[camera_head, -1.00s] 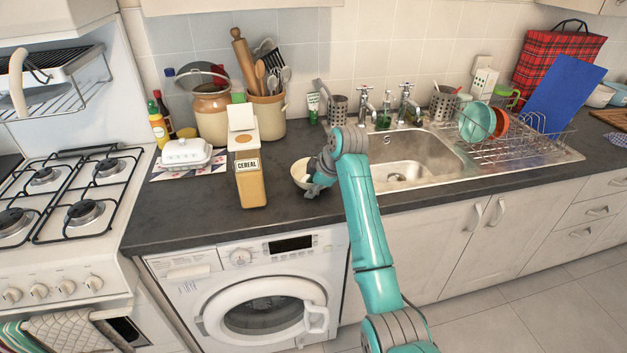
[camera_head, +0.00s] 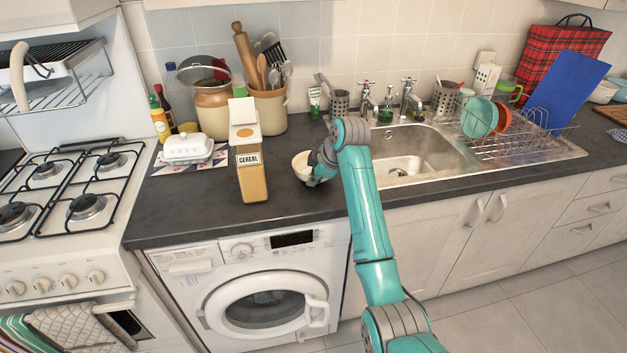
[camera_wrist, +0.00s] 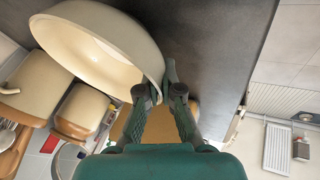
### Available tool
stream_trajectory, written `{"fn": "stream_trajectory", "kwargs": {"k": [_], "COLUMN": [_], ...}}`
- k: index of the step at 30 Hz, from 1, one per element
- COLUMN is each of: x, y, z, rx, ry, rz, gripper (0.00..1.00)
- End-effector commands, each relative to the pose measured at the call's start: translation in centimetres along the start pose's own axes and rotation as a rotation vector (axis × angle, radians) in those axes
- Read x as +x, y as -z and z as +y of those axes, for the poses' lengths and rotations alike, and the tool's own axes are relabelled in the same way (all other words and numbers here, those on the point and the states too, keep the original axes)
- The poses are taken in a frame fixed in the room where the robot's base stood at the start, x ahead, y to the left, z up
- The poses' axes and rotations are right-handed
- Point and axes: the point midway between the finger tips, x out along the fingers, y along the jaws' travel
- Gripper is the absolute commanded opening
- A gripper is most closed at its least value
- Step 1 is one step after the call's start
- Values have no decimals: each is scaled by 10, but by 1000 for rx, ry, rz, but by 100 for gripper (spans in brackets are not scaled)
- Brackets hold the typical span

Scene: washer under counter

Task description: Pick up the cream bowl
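The cream bowl (camera_head: 302,164) is on the left side of my gripper (camera_head: 322,168) in the head view, over the dark counter behind the washer's front edge. In the wrist view the bowl (camera_wrist: 95,45) fills the upper left, its open side showing. Its right rim lies between the two fingertips of my gripper (camera_wrist: 157,85), which look closed on the bowl's wall. The bowl looks slightly tilted in the head view. I cannot tell whether its base touches the counter. My gripper hides part of its right side.
A cereal box (camera_head: 251,172) stands just left of the bowl. A white butter dish (camera_head: 188,148) and stoneware jars (camera_head: 212,108) are farther left and behind. The sink (camera_head: 408,152) is right of my arm. The counter front (camera_head: 200,222) is clear.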

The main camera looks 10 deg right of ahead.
Motion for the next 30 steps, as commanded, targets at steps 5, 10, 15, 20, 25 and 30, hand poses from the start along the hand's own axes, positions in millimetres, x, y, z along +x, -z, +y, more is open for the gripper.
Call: {"fn": "stream_trajectory", "kwargs": {"k": [5,10,15,20,25,30], "x": [-13,-26,-41,-53,-64,-72], "y": [6,11,17,22,27,30], "z": [6,12,19,24,29,32], "rx": [-1,-2,-2,-1,-1,-1], "ry": [-4,-4,-4,-4,-4,-3], "rz": [1,1,1,1,2,1], "gripper": [0,0,0,0,0,0]}}
